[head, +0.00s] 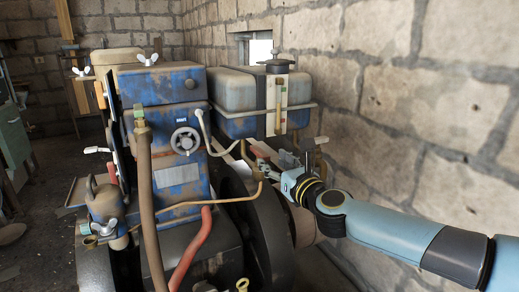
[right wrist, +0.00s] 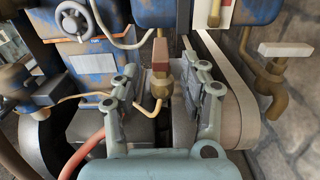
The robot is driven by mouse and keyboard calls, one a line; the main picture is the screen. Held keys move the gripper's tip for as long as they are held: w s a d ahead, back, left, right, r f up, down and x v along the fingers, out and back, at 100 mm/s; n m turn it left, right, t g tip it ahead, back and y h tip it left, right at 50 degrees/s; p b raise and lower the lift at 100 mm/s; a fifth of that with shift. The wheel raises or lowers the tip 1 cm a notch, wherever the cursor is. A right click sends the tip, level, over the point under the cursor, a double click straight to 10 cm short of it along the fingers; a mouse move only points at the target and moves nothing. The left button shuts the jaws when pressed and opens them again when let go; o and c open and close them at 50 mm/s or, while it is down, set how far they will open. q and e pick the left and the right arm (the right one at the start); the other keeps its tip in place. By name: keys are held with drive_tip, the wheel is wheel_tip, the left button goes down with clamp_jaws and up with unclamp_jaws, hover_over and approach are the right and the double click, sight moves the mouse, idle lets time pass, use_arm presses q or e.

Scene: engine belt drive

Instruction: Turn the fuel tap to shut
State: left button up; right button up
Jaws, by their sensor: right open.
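The fuel tap shows in the right wrist view as a brass body (right wrist: 164,88) with a reddish-brown handle (right wrist: 161,54). A thin brass pipe (right wrist: 147,107) bends away below it. The handle looks upright in that picture; its exact turn is hard to tell. My right gripper (right wrist: 160,72) is open, with one finger on each side of the tap. I cannot tell whether a finger touches the handle. In the head view my right gripper (head: 271,168) is beside the engine, below the blue fuel tank (head: 234,122), and largely hides the tap. My left gripper is not in view.
A second brass tap with a whitish lever (right wrist: 285,50) stands to the right, near the stone wall (head: 430,110). The blue engine (head: 178,100) with its round handwheel (head: 185,140) is to the left. A belt (right wrist: 228,85) and dark wheel (head: 270,235) are close to the gripper.

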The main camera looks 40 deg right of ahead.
sight(259, 150)
drive_tip(key=x, duration=0.8)
drive_tip(key=shift+w+d+f, duration=0.1)
drive_tip(key=shift+w+f, duration=0.05)
drive_tip(key=shift+w, duration=0.1)
drive_tip(key=shift+c, duration=0.2)
clamp_jaws()
